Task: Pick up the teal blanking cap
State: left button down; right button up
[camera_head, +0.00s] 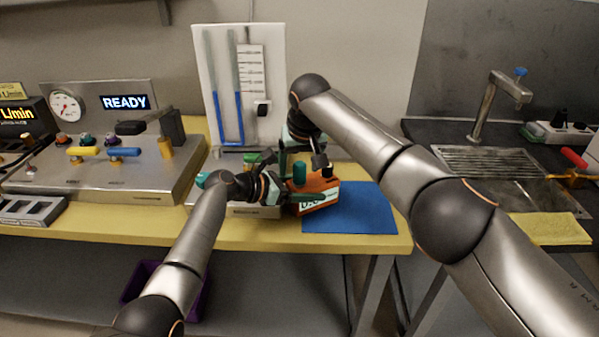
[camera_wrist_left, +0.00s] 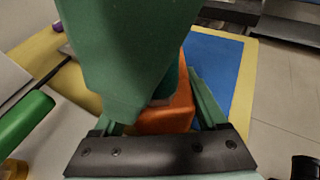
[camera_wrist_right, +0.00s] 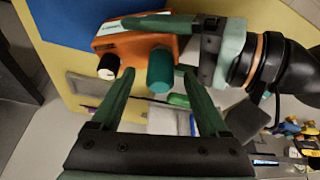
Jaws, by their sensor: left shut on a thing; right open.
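The teal blanking cap (camera_head: 299,174) stands on the orange instrument (camera_head: 317,192), beside a dark knob (camera_head: 326,172). In the right wrist view, the teal cap (camera_wrist_right: 160,72) lies between the fingertips of my open right gripper (camera_wrist_right: 158,74), with gaps on both sides. My left gripper (camera_head: 284,188) is shut on the orange instrument, coming from its left side. In the left wrist view, the orange body (camera_wrist_left: 172,118) sits between my left fingers.
A blue mat (camera_head: 362,215) lies right of the instrument on the yellow bench (camera_head: 90,229). A white manometer board (camera_head: 270,60) stands behind. A control panel (camera_head: 150,178) is at left, and a sink with a tap (camera_head: 487,105) at right. A purple bin (camera_head: 190,300) is below.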

grip_shut()
dwell(0.7)
